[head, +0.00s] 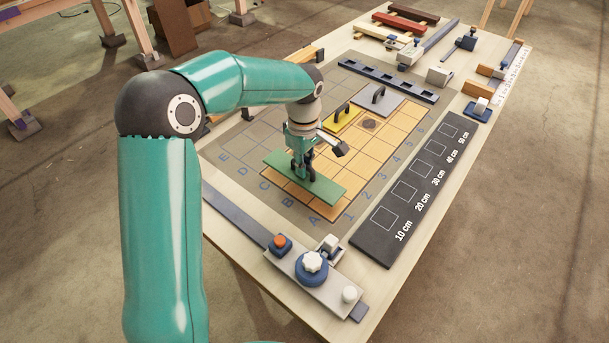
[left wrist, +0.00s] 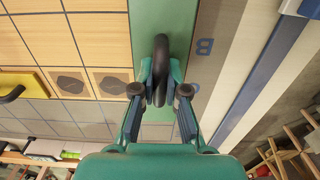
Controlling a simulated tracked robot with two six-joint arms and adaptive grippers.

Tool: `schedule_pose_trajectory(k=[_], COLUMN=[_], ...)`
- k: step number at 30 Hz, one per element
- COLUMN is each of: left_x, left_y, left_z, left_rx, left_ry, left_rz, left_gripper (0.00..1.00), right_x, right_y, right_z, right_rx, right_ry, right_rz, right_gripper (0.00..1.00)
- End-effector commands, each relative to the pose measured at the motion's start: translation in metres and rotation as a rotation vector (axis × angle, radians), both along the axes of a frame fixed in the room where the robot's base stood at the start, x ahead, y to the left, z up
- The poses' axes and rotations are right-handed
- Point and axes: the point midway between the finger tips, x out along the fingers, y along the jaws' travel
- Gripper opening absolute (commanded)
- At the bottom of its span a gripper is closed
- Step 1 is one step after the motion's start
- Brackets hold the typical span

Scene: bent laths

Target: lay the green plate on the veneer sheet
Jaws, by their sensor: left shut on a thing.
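The green plate (head: 325,188) is long and flat, with a dark loop handle (left wrist: 161,65). My left gripper (head: 303,173) is shut on this handle from above; its two fingers (left wrist: 160,85) show on either side of the handle in the left wrist view. The plate lies over the near end of the veneer sheet (head: 375,148), a light wood sheet marked in squares. A strip of the sheet shows past the plate's near edge in the head view. I cannot tell whether the plate touches the sheet. My right gripper is not in view.
A yellow plate (head: 350,121) and a grey plate (head: 389,101), both with handles, lie at the sheet's far end. A dark patch (head: 369,124) marks the sheet. A black scale board (head: 405,213) lies to the right. A clamp bar with a blue knob (head: 311,267) is in front.

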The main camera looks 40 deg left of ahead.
Motion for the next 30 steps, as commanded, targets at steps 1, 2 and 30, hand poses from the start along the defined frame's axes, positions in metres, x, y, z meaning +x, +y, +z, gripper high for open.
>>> schedule_pose_trajectory(k=[1,2,30], left_x=[-0.001,-0.001,0.000], left_y=[0.000,0.000,0.000], left_z=[-0.006,-0.010,-0.040], left_rx=[0.000,-0.001,0.000], left_ry=[0.003,0.003,0.000], left_rz=[0.000,0.000,-0.001], left_gripper=[0.00,0.00,0.37], right_x=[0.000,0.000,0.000], right_y=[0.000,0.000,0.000], right_z=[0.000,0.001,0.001], right_rx=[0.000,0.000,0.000], right_ry=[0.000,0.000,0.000], right_rz=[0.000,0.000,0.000], right_gripper=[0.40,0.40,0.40])
